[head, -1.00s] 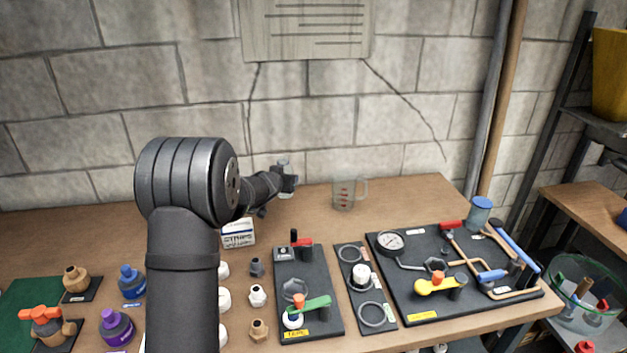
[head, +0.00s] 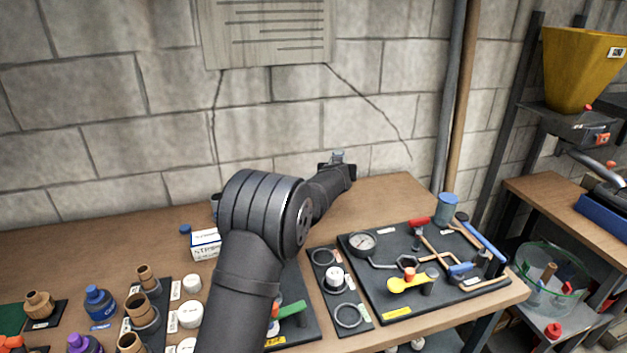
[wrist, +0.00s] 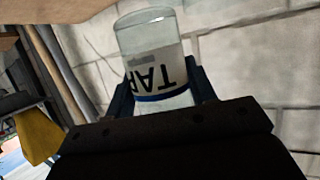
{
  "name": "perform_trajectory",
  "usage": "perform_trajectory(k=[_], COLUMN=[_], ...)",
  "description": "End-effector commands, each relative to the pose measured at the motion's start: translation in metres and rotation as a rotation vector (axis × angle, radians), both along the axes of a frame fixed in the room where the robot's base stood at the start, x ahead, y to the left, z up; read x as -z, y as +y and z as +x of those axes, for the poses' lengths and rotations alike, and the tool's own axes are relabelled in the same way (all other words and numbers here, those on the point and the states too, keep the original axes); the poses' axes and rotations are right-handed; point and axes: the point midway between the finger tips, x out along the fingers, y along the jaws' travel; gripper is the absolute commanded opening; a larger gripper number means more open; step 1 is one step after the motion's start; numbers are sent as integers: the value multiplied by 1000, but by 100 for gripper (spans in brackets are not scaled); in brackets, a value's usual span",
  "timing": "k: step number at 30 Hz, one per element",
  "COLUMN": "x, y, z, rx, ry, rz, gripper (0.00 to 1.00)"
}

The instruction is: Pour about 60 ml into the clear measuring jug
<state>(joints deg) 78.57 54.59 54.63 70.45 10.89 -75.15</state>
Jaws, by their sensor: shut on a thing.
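My gripper (head: 338,160) is raised near the back wall, above the right back part of the bench. In the wrist view, my gripper (wrist: 163,92) is shut on a clear bottle (wrist: 150,45), one finger on each side. Its white label has a blue band and dark letters "TAR", upside down in this view. Only a small grey-blue bit of the bottle shows in the head view. Its mouth and liquid level cannot be made out. The clear measuring jug is not visible now; my arm covers the bench where it may stand.
A black tool board (head: 395,309) with a gauge (head: 362,244) lies on the bench right of my arm. A white box (head: 205,244) and several fittings are left. The wall closes off the back.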

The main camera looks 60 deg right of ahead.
Motion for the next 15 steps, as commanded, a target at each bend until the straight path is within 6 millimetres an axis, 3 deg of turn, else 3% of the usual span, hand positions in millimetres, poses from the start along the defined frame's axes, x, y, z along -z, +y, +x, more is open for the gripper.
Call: perform_trajectory(k=[6, 15], x=[13, 15], y=[-12, -13], z=[-19, -21], rx=[8, 10], ry=[-9, -11], rz=[3, 3], gripper=[24, 24])
